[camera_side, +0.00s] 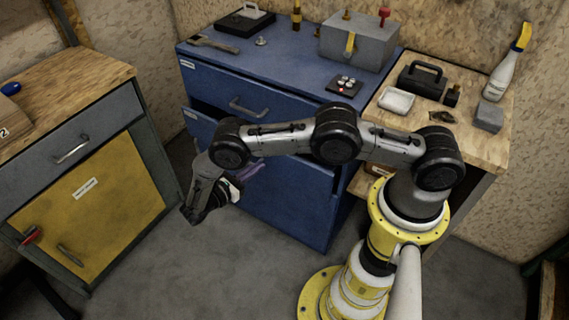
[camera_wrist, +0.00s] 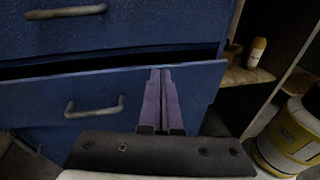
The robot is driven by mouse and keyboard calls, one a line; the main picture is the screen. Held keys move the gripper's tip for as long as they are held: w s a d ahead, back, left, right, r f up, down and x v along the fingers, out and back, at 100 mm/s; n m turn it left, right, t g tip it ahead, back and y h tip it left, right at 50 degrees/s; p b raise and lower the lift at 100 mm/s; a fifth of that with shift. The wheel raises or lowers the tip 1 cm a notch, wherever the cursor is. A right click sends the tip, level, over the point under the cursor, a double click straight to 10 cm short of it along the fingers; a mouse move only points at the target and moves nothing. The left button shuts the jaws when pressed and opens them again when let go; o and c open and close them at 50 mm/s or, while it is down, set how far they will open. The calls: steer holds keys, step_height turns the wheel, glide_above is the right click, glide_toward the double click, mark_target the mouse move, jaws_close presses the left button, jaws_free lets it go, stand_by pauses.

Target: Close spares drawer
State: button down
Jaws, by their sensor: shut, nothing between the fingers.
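The blue cabinet (camera_side: 270,85) has an upper drawer (camera_side: 245,100) that looks shut. Below it, a second drawer (camera_side: 196,122) stands partly out, with a dark gap above its front. Its label is too small to read. In the wrist view this open drawer front (camera_wrist: 60,122) spans the middle, with a grey bar handle (camera_wrist: 94,108) left of my fingers. My gripper (camera_wrist: 161,72) is shut and empty, its purple fingers in front of the drawer's right part. In the side view my gripper (camera_side: 252,171) is at the cabinet front, and my arm hides much of the drawer. I cannot tell whether the fingertips touch it.
A wooden bench (camera_side: 470,140) with a spray bottle (camera_side: 508,62) stands at right. A yellow-door cabinet (camera_side: 90,200) stands at left. The floor (camera_side: 190,265) in front is clear.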

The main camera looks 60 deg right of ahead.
steer(key=s+a+f+n+t+h, duration=0.2)
steer(key=s+a+f+n+t, duration=0.15)
steer(key=f, duration=0.25)
glide_toward(285, 164)
steer(key=shift+m+g, duration=0.25)
steer(key=shift+g, duration=0.1)
steer(key=d+r, duration=0.1)
steer(key=d, duration=0.1)
steer(key=s+d+r, duration=0.1)
steer(key=d+r, duration=0.2)
steer(key=d, duration=0.1)
steer(key=shift+s+d+r, duration=0.25)
steer(key=shift+d+r, duration=0.1)
steer(key=shift+d, duration=0.05)
steer(key=shift+d, duration=2.7)
steer(key=shift+w, duration=0.1)
